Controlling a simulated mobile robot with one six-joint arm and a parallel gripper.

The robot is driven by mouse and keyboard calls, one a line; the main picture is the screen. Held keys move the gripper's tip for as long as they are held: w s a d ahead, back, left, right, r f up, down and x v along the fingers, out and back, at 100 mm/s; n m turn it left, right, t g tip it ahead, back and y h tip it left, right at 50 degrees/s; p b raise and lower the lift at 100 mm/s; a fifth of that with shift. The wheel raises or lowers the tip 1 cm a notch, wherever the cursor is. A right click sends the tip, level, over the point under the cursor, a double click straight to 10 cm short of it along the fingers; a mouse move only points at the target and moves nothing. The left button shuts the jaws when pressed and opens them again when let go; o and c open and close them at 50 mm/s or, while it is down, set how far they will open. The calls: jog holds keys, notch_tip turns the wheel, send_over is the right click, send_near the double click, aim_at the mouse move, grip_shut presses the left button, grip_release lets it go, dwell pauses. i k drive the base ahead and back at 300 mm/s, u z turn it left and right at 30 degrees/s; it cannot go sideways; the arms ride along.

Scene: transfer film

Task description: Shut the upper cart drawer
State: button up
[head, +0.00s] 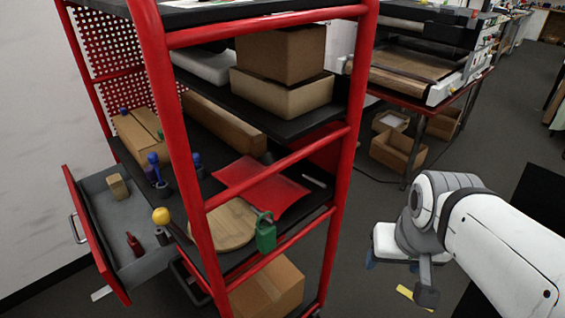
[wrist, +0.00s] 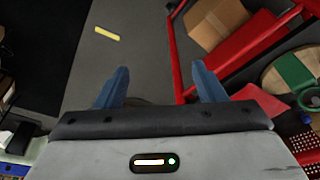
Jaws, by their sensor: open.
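The red cart (head: 180,150) stands at the left and centre of the head view. Its upper drawer (head: 92,240) is pulled out at the cart's left side, with a red front and a pale bar handle (head: 77,228). Inside the grey drawer lie a small wooden block (head: 117,187), a red bottle (head: 135,245) and a dark item. My gripper (head: 391,266) hangs right of the cart, apart from it and on the far side from the drawer. In the wrist view, its blue fingers (wrist: 160,86) are spread with nothing between them; red cart bars show at right, but the drawer does not.
The cart's shelves hold cardboard boxes (head: 280,55), a round wooden board (head: 223,224) and a green item (head: 265,232). A machine stands on a table (head: 430,110) behind. A yellow strip (wrist: 107,34) lies on the floor. A white wall (head: 30,120) borders the drawer side.

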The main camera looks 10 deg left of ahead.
aim_at(105, 221)
jog(key=k, duration=1.05)
jog(key=u, duration=2.85)
jog(key=i, duration=1.2)
jog(key=z, duration=1.7)
